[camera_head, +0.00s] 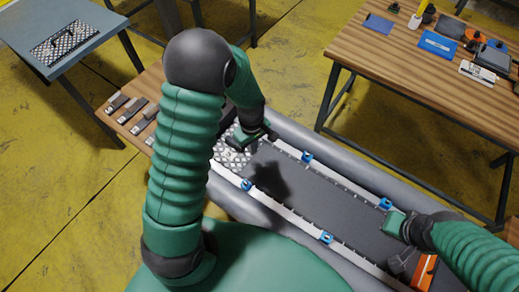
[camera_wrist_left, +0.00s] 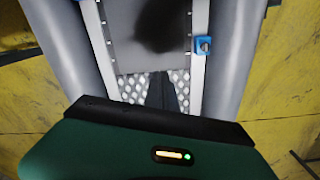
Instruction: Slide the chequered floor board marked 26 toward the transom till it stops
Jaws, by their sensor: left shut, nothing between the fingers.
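A silver chequered board (camera_head: 228,158) lies between the white side rails at the left end of the grey inflatable boat (camera_head: 290,131). I cannot read a number on it. It also shows in the left wrist view (camera_wrist_left: 131,88), beside a dark grey floor panel (camera_wrist_left: 150,30). My left gripper (camera_head: 262,134) is shut and empty over the chequered board; its dark fingers (camera_wrist_left: 161,92) partly hide the board in the wrist view. I cannot tell whether they touch it. My right gripper (camera_head: 393,222) is by the far rail, toward the right; its fingers are unclear.
Blue clips (camera_head: 307,157) sit along the white rails. An orange part (camera_head: 424,271) is at the boat's right end. Another chequered plate (camera_head: 66,43) lies on the grey table at left. A wooden table (camera_head: 400,70) with several items stands behind the boat.

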